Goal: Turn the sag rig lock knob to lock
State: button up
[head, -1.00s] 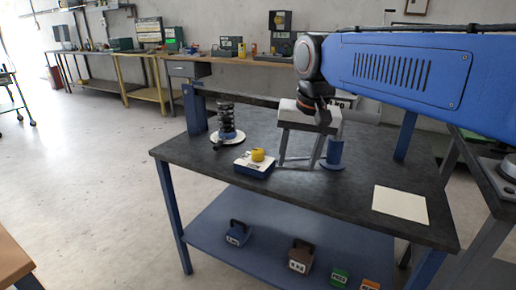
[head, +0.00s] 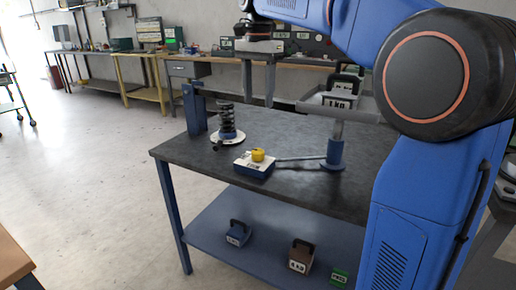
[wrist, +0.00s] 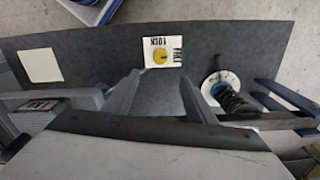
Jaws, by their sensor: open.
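The lock knob (head: 257,155) is yellow and sits on a blue box with a white top (head: 250,168) near the table's front edge. In the wrist view the knob (wrist: 161,57) shows on a white plate with the words LOCK and FREE (wrist: 179,46). Its exact pointing direction is too small to tell. The dark coil spring (head: 226,117) stands upright on a round white base, left of the box. My gripper (head: 256,100) is open and empty, raised above the table and apart from the knob. In the wrist view its fingers (wrist: 154,85) are spread below the plate.
A blue post with a grey crossbar (head: 334,150) stands right of the box, and a blue upright (head: 195,108) stands left of the spring. A weight marked 1 KG (head: 342,98) is behind the post. Several weights, one brown (head: 300,258), lie on the lower shelf.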

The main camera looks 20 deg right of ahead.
aim_at(258, 150)
notch_tip(258, 150, down, 17)
jog(key=shift+f, duration=0.2)
dwell(0.5)
jog(key=c, duration=1)
jog(key=shift+c, duration=0.2)
